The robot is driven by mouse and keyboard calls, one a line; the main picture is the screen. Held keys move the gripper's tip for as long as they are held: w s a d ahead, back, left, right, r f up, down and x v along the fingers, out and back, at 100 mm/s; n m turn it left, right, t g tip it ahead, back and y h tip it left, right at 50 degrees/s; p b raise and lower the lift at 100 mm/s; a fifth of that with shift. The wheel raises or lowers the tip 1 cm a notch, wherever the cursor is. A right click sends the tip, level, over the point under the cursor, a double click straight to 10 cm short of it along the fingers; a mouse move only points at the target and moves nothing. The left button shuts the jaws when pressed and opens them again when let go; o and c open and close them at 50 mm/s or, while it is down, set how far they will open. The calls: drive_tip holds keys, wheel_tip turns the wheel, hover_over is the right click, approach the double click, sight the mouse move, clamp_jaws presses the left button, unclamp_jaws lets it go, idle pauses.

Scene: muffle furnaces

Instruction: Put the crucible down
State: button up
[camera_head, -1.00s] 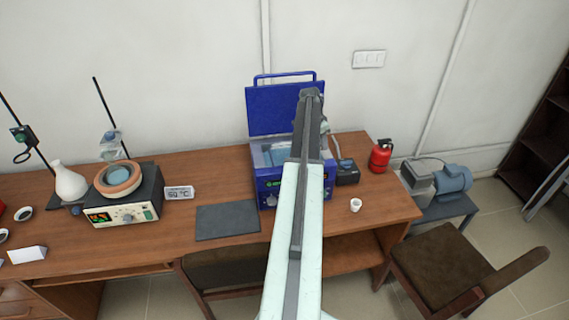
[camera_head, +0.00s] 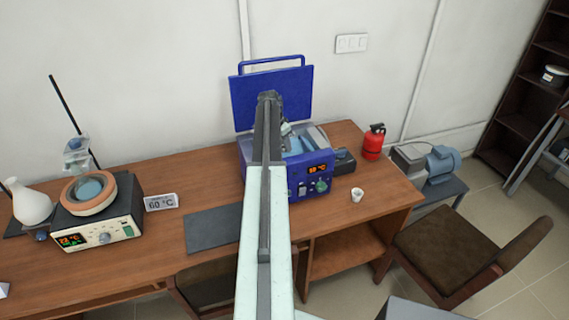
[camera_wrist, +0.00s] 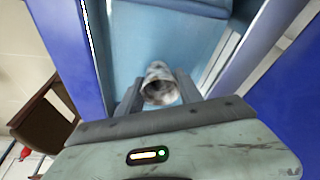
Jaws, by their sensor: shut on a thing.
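My gripper (camera_wrist: 160,92) is shut on a small whitish-grey crucible (camera_wrist: 160,84), which sits between its fingers in the wrist view. Behind the crucible is the light-blue inside of a blue box-like device (camera_wrist: 68,50). In the head view this blue device (camera_head: 325,185) stands on the desk with its lid (camera_head: 245,100) raised. My arm crosses in front of it and hides part of it. My gripper is only partly visible there, beside the arm above the open device, and the held crucible cannot be made out. I cannot tell whether the crucible touches the device's floor.
A small white cup (camera_head: 357,195) stands on the desk (camera_head: 385,200) to the right of the device. A dark flat mat (camera_head: 212,229) lies to its left, near a hotplate (camera_head: 100,221). A red extinguisher (camera_head: 373,143) stands behind right. A chair (camera_head: 435,247) stands at right front.

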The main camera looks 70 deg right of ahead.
drive_tip(key=shift+s+d+f+b, duration=0.1)
drive_tip(key=shift+s+f+b, duration=0.05)
drive_tip(key=shift+f+b, duration=3)
drive_tip(key=o, duration=1.3)
drive_tip(key=shift+f+p, duration=0.35)
drive_tip(key=shift+p, duration=0.2)
drive_tip(key=p+v, duration=1.2)
drive_tip(key=shift+r, duration=0.2)
